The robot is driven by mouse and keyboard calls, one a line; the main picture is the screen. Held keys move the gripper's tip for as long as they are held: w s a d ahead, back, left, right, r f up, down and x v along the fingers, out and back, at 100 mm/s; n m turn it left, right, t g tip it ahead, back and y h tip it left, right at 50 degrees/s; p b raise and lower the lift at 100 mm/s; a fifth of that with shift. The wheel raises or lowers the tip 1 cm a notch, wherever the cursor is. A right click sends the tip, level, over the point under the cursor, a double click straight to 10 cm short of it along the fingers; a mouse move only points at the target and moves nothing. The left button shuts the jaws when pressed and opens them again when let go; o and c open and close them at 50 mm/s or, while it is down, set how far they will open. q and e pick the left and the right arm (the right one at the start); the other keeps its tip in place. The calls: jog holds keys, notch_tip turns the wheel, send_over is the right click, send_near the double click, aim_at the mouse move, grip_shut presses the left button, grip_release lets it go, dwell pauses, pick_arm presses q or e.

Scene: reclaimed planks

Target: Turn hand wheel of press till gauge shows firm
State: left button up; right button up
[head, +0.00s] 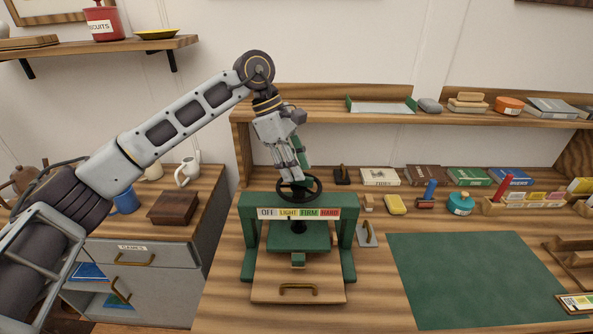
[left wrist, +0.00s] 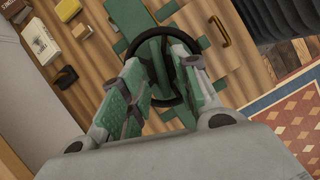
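The green press (head: 347,240) stands on the bench with its black hand wheel (head: 314,189) on top. A gauge strip (head: 299,213) on its front reads OFF, LIGHT, FIRM, HARD; I cannot make out a pointer. My left gripper (head: 297,172) reaches down from above, its fingertips at the wheel. In the left wrist view the green-padded fingers (left wrist: 158,78) stand apart, with part of the wheel (left wrist: 203,62) between and beyond them. I cannot tell whether they touch the rim. A board with a brass handle (head: 298,289) lies at the press's base. My right gripper is not in view.
A green mat (head: 470,280) lies clear to the right. A yellow block (head: 395,204), a grey metal plate (head: 366,235) and a black stapler-like item (head: 342,175) are close to the press. A shelf (head: 390,118) runs behind. A drawer cabinet (head: 150,255) stands left.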

pick_arm(q)
jog(key=v, duration=1)
dwell(1.2)
